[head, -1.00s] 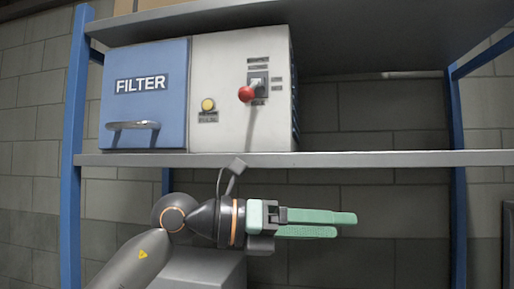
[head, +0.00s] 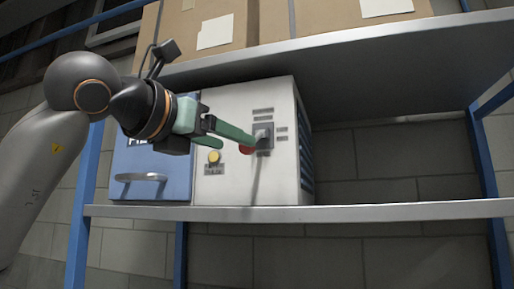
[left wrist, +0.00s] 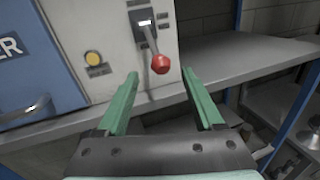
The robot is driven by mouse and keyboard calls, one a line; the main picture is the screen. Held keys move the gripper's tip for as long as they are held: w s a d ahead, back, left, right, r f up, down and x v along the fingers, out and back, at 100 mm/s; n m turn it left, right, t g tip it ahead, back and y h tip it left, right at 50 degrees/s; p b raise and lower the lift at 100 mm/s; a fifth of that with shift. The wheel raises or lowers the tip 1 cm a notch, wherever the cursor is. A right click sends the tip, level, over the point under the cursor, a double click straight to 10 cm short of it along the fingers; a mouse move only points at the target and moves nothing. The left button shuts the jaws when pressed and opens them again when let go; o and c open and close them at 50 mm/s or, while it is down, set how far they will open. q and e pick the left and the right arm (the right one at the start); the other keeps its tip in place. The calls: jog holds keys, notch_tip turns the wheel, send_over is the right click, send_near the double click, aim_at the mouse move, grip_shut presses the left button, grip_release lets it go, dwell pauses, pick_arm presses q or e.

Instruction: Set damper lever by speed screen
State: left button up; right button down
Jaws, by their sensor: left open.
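The damper lever has a red knob (left wrist: 161,64) and a dark slotted plate (left wrist: 146,24) on the white panel of the hood unit (head: 282,185). In the head view the knob (head: 246,149) is mostly covered by my left gripper's fingers. My left gripper (head: 235,137) is raised in front of the panel, fingers pointing at the lever. In the left wrist view the left gripper (left wrist: 167,95) is open, with the knob beyond and between the fingertips, apart from them. No speed screen can be made out. My right gripper is not in view.
A blue filter door (head: 150,178) with a bar handle (head: 141,177) is left of the panel. A yellow button (head: 213,157) is beside the lever. The unit stands on a metal shelf (head: 400,211), bare at right. Cardboard boxes (head: 300,22) stand on the upper shelf.

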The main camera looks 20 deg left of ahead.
pick_arm(q)
jog(key=p+x, duration=0.2)
jog(key=x, duration=0.7)
jog(key=shift+d+p, duration=0.1)
jog(key=shift+p, duration=0.25)
grip_shut()
dwell(0.9)
